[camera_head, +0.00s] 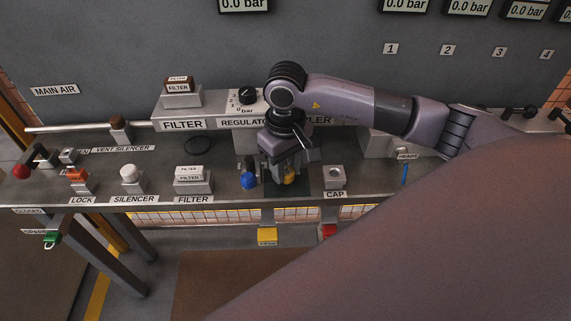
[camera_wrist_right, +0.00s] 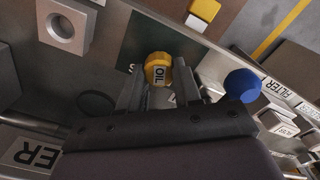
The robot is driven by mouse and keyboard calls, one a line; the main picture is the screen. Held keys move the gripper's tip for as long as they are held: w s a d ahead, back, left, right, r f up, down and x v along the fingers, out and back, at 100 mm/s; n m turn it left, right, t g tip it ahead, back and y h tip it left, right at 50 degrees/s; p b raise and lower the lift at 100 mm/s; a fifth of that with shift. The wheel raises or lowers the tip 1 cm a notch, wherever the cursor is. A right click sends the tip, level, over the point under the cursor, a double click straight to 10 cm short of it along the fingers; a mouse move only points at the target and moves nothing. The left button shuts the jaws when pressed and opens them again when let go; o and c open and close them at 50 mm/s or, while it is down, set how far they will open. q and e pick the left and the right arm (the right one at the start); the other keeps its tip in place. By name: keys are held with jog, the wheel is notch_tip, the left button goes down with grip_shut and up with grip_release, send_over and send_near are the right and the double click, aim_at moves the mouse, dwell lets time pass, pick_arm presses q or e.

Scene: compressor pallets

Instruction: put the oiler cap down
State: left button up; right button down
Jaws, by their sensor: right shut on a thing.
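The oiler cap is a yellow knob with an OIL label; it shows in the right wrist view (camera_wrist_right: 158,70) and in the head view (camera_head: 290,179). My right gripper (camera_wrist_right: 158,82) is shut on it, with a finger on each side; the gripper also shows in the head view (camera_head: 288,170). The cap is over or at a dark green patch (camera_head: 302,190) of the bench; I cannot tell whether it touches. My left gripper is not in view.
A blue knob (camera_head: 248,181) stands close to the left of the gripper. The filter block (camera_head: 193,184) is farther left. The regulator (camera_head: 247,101) and the filter housing (camera_head: 181,98) stand behind. The bench's front edge is close to the cap.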

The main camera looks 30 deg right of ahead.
aim_at(286, 170)
jog(key=shift+f+b, duration=0.25)
jog(key=shift+b, duration=0.1)
jog(key=c, duration=0.8)
grip_release()
jog(key=shift+r, duration=0.1)
jog(key=shift+r, duration=0.1)
jog(key=shift+r+p, duration=0.2)
jog(key=shift+p, duration=0.25)
notch_tip(286, 170, up, 12)
jog(key=shift+f+b, duration=0.1)
jog(key=shift+b, duration=0.4)
